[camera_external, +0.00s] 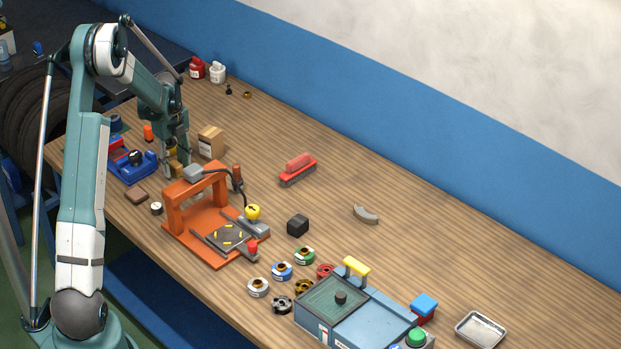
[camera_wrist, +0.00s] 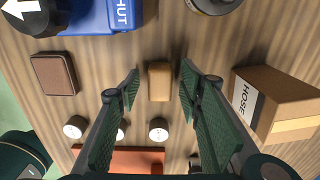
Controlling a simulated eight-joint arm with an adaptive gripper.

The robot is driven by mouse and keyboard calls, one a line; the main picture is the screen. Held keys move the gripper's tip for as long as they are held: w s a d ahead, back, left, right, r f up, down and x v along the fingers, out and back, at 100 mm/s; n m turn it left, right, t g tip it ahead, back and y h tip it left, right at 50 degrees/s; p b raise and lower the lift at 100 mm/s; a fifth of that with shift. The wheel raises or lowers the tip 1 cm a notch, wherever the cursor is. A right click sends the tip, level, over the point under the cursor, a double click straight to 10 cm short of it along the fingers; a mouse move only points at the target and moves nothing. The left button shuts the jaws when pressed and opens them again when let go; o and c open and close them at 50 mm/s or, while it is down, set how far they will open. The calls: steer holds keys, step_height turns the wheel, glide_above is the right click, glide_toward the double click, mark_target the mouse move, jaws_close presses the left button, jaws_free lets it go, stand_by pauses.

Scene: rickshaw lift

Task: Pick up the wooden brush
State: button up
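A small tan wooden block (camera_wrist: 159,81), possibly the wooden brush, lies on the table between my fingertips in the wrist view; no bristles show. In the external view it is a small tan patch (camera_external: 176,168) partly hidden by my gripper. My gripper (camera_wrist: 160,80) is open and points down over the block, with a gap on each side. It also shows in the external view (camera_external: 181,166), behind the orange press. A red-topped, grey-based brush-like thing (camera_external: 297,170) lies mid-table, well to the right of my gripper.
A cardboard box (camera_external: 211,142) marked HOSE stands close on the right. A blue dispenser (camera_external: 134,166) and a brown block (camera_external: 136,195) lie to the left. The orange press (camera_external: 190,225) stands just in front. Open tabletop lies beyond the red-topped thing.

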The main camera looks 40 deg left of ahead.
mark_target(175, 164)
stand_by(0.5)
steer(key=c, duration=1)
steer(key=shift+r+p, duration=0.3)
steer(key=shift+r, duration=4.75)
